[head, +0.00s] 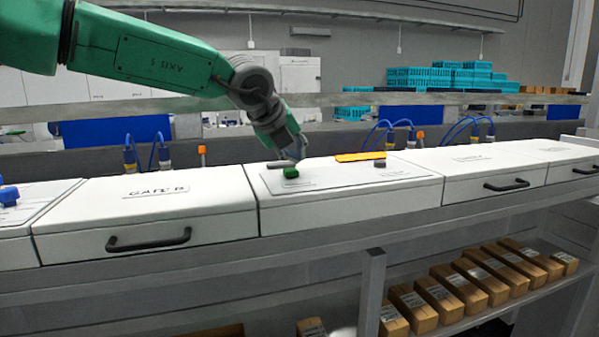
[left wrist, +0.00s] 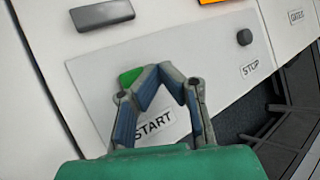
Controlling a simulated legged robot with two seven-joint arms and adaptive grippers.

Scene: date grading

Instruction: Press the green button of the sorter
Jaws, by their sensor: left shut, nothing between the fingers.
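The green button (head: 290,172) sits on the plate (head: 335,174) of the white sorter box in the middle of the head view. In the left wrist view the green button (left wrist: 130,77) shows partly, behind my left gripper's finger, beside a label reading START (left wrist: 155,125). My left gripper (head: 294,158) is shut and empty, its tips just above and behind the green button in the head view. In the left wrist view the gripper (left wrist: 165,68) points over the plate near the button. I cannot tell whether it touches the button. My right gripper is not in view.
A dark button (left wrist: 244,37) labelled STOP is on the same plate. A grey bar (left wrist: 102,14) and an orange plate (head: 360,157) lie behind. A white box with a black handle (head: 148,240) stands to the left. Boxes (head: 435,295) fill the lower shelf.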

